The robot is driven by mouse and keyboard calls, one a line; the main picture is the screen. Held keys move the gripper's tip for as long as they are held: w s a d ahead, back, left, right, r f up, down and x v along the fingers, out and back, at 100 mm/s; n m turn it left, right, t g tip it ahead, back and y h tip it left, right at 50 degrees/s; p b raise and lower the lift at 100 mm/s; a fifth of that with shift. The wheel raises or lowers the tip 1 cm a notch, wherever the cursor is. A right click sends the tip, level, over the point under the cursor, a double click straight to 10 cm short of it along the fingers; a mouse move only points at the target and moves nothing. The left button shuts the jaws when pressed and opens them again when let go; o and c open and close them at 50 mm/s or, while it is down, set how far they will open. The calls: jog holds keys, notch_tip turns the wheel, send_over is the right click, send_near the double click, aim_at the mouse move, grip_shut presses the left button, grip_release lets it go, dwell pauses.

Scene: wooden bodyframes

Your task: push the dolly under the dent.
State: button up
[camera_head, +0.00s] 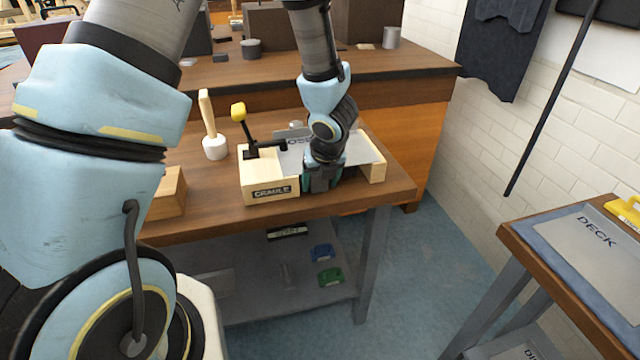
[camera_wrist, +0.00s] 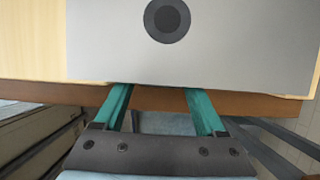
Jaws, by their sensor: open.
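A pale wooden cradle (camera_head: 268,190) with a "CRADLE" label stands at the front of the wooden bench. A grey metal panel (camera_head: 362,152) lies across it, its lettering partly hidden by my arm. In the wrist view, the panel (camera_wrist: 240,45) has a dark round mark (camera_wrist: 167,20), apparently the dent. My gripper (camera_head: 322,182) is at the cradle's front side. Its two teal fingers are apart with nothing between them, and their tips (camera_wrist: 158,92) are at the panel's near edge. I cannot identify the dolly in either view.
A black clamp with a yellow knob (camera_head: 239,112) rises from the cradle's left block. A mallet (camera_head: 214,145) stands behind left. Blue (camera_head: 321,253) and green (camera_head: 330,276) items lie on the lower shelf. A table marked "DECK" (camera_head: 570,255) holds a yellow item (camera_head: 627,210).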

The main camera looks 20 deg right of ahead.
jog(key=shift+c, duration=0.3)
grip_shut()
dwell(0.4)
dwell(0.3)
